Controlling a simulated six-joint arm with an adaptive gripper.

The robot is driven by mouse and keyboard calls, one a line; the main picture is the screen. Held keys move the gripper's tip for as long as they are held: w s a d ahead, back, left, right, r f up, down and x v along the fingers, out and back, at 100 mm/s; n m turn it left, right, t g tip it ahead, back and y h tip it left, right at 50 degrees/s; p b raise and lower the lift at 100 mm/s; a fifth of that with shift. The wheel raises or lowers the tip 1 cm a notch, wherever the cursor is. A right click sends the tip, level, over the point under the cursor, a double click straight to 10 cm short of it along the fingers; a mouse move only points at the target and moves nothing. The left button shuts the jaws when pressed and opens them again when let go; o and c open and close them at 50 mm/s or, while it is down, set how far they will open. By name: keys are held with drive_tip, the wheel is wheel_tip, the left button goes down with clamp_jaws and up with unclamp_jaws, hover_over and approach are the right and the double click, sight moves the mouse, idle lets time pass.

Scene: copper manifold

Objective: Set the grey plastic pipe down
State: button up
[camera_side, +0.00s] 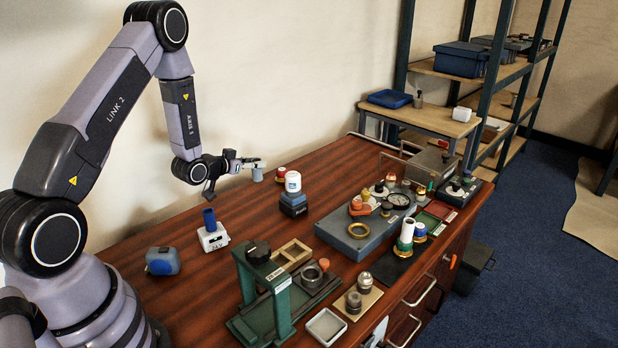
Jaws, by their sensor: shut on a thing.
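My gripper (250,163) reaches out to the right from the arm's wrist, over the back left part of the brown wooden table. It is shut on a small grey cylinder, which looks like the grey plastic pipe (257,175). The pipe hangs roughly upright below the fingertips. It is small in this view, and I cannot tell how high its lower end is above the table.
A red and cream fitting (281,174) stands just right of the pipe. A white container (293,182) is on a dark blue block (293,206). A blue-topped white device (212,236) and a tape measure (162,261) stand nearer. The table between them is clear.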

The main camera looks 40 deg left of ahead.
drive_tip(key=s+a+f+n+y, duration=0.3)
drive_tip(key=s+a+f, duration=0.1)
drive_tip(key=a, duration=0.5)
drive_tip(key=shift+g, duration=0.5)
drive_tip(key=f, duration=0.5)
drive_tip(key=s+a+f, duration=0.1)
drive_tip(key=f, duration=0.2)
drive_tip(key=shift+f, duration=0.5)
drive_tip(key=shift+f, duration=0.1)
